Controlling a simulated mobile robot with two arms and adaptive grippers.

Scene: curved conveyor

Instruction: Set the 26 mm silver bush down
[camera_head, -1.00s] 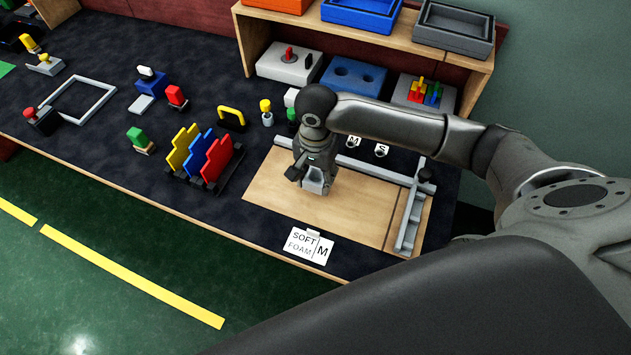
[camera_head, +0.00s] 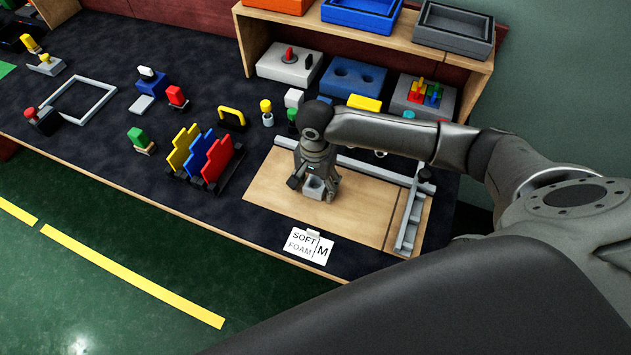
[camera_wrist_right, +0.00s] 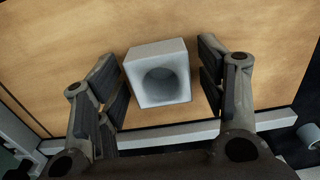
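The silver bush (camera_head: 314,190) is a square block with a round bore. It stands on the light wooden board, and its bored face shows in the right wrist view (camera_wrist_right: 158,72). My right gripper (camera_head: 313,182) is low over the board around the bush. In the right wrist view its fingers (camera_wrist_right: 163,80) are spread on both sides of the bush, with a gap on the right and a narrower one on the left. My left gripper is not in view.
The wooden board (camera_head: 365,215) has bare room right of the bush. A grey rail (camera_head: 409,217) lies on its right side. A SOFT FOAM M card (camera_head: 308,246) is at the front edge. A rack of coloured plates (camera_head: 203,157) stands left. A shelf (camera_head: 335,40) is behind.

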